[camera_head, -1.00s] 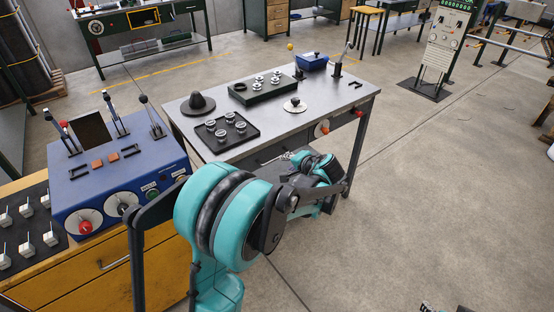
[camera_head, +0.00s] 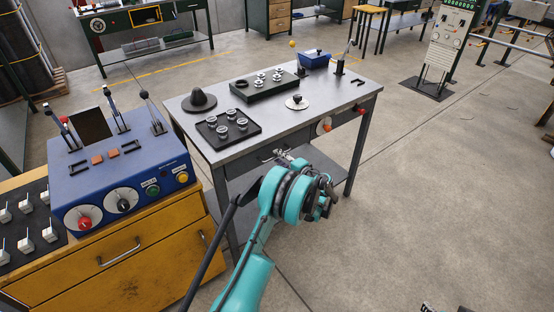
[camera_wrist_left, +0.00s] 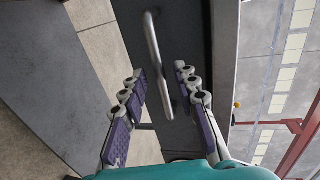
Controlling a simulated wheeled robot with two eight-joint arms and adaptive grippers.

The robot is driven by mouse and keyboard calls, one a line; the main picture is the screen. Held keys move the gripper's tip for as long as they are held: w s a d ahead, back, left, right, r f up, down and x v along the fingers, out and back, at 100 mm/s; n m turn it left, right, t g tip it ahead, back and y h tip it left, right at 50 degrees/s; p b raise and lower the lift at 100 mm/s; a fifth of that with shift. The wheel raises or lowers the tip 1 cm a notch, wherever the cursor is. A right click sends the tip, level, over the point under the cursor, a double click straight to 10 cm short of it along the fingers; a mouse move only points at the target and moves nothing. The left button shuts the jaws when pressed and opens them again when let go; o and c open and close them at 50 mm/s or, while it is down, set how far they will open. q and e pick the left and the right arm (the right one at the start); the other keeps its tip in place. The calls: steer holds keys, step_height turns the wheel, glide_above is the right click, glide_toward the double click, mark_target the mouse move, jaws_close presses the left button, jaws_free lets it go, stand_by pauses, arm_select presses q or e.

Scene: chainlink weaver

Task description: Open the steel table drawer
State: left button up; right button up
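The steel table (camera_head: 185,118) has a grey top and a dark drawer front (camera_wrist_left: 178,28) under its near edge. In the left wrist view the drawer's bar handle (camera_wrist_left: 154,48) runs into the space between the fingers of my left gripper (camera_wrist_left: 160,72). The two fingers are apart, one on each side of the bar, and no grip on it shows. In the head view my left gripper (camera_head: 285,157) is at the table's front, partly hidden by my teal wrist. The drawer looks closed. Dark tips at the head view's bottom edge may be my right gripper (camera_head: 428,307).
A blue control box (camera_head: 125,170) with levers and knobs stands on a yellow cabinet (camera_head: 150,255) left of my arm. A black tray (camera_head: 228,144), a dark cone and other parts lie on the steel table. Open floor is at the right.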

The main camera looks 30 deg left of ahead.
arm_select(q)
steer(key=shift+x, duration=1)
jaws_close()
steer(key=shift+d, duration=0.1)
steer(key=f+v, duration=0.3)
steer(key=v, duration=1.2)
steer(key=s+d+f+v, duration=0.1)
steer(key=f+v, duration=0.2)
steer(key=v, duration=1.3)
steer(key=shift+d+f, duration=0.3)
jaws_free()
